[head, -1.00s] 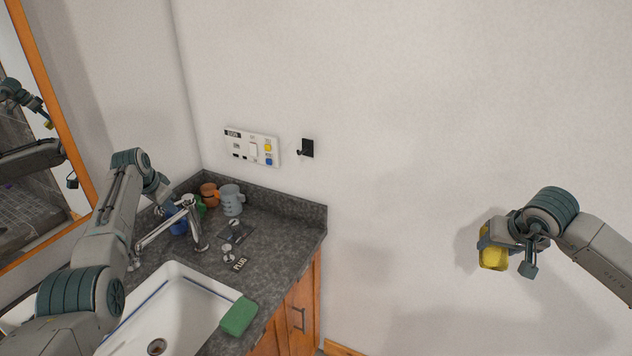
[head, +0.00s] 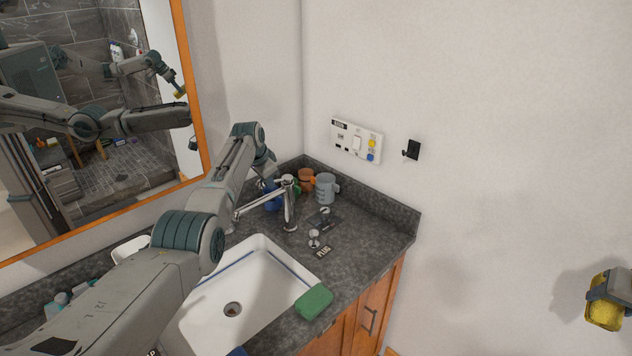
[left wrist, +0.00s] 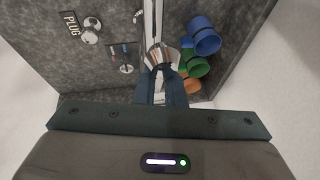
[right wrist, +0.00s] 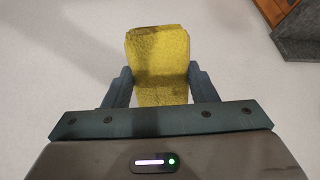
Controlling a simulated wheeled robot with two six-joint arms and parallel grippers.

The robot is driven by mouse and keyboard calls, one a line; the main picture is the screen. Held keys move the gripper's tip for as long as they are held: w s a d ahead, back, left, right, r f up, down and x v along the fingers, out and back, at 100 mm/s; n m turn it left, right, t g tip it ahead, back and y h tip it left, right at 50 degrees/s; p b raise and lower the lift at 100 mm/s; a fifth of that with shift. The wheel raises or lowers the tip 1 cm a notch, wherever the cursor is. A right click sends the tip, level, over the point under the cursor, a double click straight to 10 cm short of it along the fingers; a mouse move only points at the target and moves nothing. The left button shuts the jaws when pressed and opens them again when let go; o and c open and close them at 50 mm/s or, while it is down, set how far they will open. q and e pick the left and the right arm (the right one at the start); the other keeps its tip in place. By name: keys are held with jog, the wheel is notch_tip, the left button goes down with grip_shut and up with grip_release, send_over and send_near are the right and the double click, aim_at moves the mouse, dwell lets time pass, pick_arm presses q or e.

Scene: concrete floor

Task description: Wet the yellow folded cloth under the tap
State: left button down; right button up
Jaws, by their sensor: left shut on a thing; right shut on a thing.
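The yellow folded cloth (head: 603,314) is at the right edge of the head view, well away from the sink. My right gripper (head: 612,286) is shut on it; the right wrist view shows the cloth (right wrist: 158,55) between both fingers (right wrist: 160,92), with a darker patch near its top. The chrome tap (head: 290,207) stands behind the sink (head: 262,242), its spout pointing left over the basin. My left gripper (left wrist: 162,88) is shut on the top part of the tap (left wrist: 157,58); its fingertips are mostly hidden in the head view. I see no water running.
A green sponge (head: 314,301) lies on the sink's front right rim. Several mugs, one grey (head: 326,188), stand behind the tap. Tap knobs and a PLUG label (head: 323,252) are on the dark counter (head: 375,235). A wall panel (head: 357,140) and black hook (head: 412,149) are above.

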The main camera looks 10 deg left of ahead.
pick_arm(q)
jog(key=shift+w+d+b, duration=0.1)
jog(key=shift+b, duration=0.6)
pick_arm(e)
notch_tip(320, 180, down, 2)
jog(key=shift+f, duration=0.15)
pick_arm(q)
jog(key=shift+r+g+y, duration=0.25)
jog(key=shift+g+y, duration=0.05)
pick_arm(e)
jog(key=shift+d+f, duration=0.1)
jog(key=shift+f, duration=0.05)
pick_arm(q)
jog(key=c, duration=1.5)
grip_release()
jog(key=shift+r, duration=0.15)
